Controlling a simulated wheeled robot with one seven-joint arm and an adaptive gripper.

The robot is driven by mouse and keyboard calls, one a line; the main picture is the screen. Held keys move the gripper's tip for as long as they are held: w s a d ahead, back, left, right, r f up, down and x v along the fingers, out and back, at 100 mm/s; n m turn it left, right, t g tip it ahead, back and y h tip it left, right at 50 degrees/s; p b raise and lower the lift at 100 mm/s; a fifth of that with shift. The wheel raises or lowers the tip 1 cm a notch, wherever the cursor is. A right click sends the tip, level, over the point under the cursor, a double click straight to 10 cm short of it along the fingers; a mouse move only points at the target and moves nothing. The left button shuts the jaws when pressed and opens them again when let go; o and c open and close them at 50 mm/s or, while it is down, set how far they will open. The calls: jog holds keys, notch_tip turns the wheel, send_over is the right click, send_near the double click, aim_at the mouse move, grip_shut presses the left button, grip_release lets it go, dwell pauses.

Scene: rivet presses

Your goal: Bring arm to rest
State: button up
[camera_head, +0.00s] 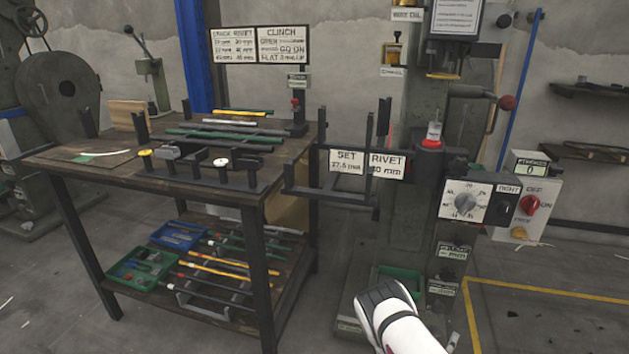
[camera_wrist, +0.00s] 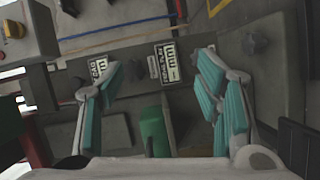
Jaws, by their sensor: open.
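My gripper (camera_wrist: 160,72) is open and empty in the wrist view, its two teal-padded fingers spread wide to the left and right. Two black-and-white label plates, turned on their side or over, show beyond the gap, one of them near the left finger (camera_wrist: 97,68) and one in the middle (camera_wrist: 164,64). A green object (camera_wrist: 153,132) is below the gap; I cannot tell what it is. In the head view a white and black part of my arm (camera_head: 392,312) shows low in front of the press (camera_head: 425,210); the fingers are not seen there.
A dark workbench (camera_head: 60,160) with rods and a rack stands at left, with a green tray (camera_head: 142,268) and a blue tray (camera_head: 178,236) on its lower shelf. A bracket (camera_head: 330,192) juts from the press. A dial box (camera_head: 470,201) is on its right.

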jog(key=w+a+r+m+g+y+b, duration=0.2)
jog(key=w+a+r+m+g+y, duration=0.3)
jog(key=w+r, duration=0.65)
jog(key=s+a+r+m+g+y+b, duration=0.1)
jog(key=s+a+r+y, duration=0.1)
jog(key=a+r, duration=0.45)
jog(key=s+a+r+m+y+b, duration=0.15)
jog(key=a+r, duration=0.25)
jog(key=r, duration=0.5)
jog(key=s+a+r+g+y+b, duration=0.1)
jog(key=s+a+r+g+y, duration=0.15)
jog(key=s+r, duration=0.6)
jog(key=s+a+r+g+y+b, duration=0.1)
jog(key=s+a+r, duration=0.35)
jog(key=s, duration=0.75)
jog(key=s+d+r+g+h+b, duration=0.1)
jog(key=s+g, duration=0.1)
jog(key=s, duration=1.3)
jog(key=s+d+r+g+b, duration=0.1)
jog(key=s+d+r+g, duration=0.1)
jog(key=s, duration=1.2)
notch_tip(320, 180, up, 40)
jog(key=t+p, duration=0.4)
jog(key=p, duration=3.4)
jog(key=shift+w+f+m, duration=0.2)
jog(key=shift+f+m, duration=0.05)
jog(key=shift+m, duration=0.1)
jog(key=shift+t, duration=0.25)
